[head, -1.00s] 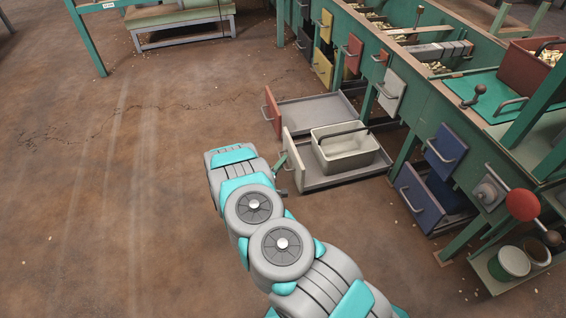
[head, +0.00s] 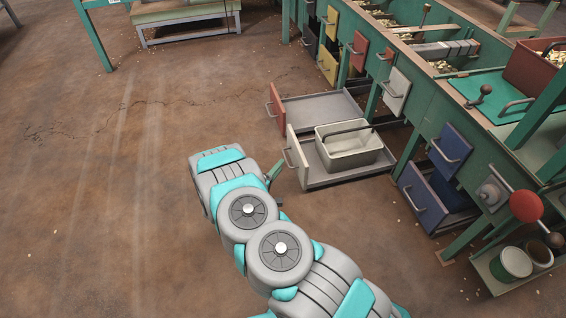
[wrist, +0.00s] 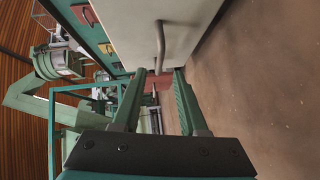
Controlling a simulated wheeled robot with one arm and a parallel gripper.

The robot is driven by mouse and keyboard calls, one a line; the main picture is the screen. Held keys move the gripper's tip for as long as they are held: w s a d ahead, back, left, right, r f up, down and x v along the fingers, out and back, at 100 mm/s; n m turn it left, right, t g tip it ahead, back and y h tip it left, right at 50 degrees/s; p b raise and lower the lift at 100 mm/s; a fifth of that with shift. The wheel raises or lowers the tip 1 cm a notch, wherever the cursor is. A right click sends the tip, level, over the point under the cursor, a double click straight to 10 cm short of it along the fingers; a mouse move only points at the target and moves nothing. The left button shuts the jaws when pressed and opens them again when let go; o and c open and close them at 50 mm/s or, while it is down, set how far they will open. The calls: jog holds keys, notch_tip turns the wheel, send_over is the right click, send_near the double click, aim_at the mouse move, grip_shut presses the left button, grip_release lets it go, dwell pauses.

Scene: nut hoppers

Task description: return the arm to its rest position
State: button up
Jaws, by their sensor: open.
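My arm reaches out low over the floor in the head view. Only a bit of my gripper (head: 274,171) shows there, beside the pale front of the open lower drawer (head: 298,160). In the wrist view my gripper (wrist: 160,73) is open, with its two green fingers apart and nothing held between them. The drawer's pale front (wrist: 190,25) fills the upper middle, and its grey bar handle (wrist: 159,42) lies just beyond the fingertips. I cannot tell the exact gap to the handle.
A pale bin with a dark handle (head: 350,155) sits in the open drawer. A red-fronted drawer (head: 276,108) stands open behind it. A blue drawer (head: 423,200) is partly open to the right. The brown floor (head: 100,200) left of my arm is clear.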

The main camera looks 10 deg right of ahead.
jog(key=shift+v, duration=0.8)
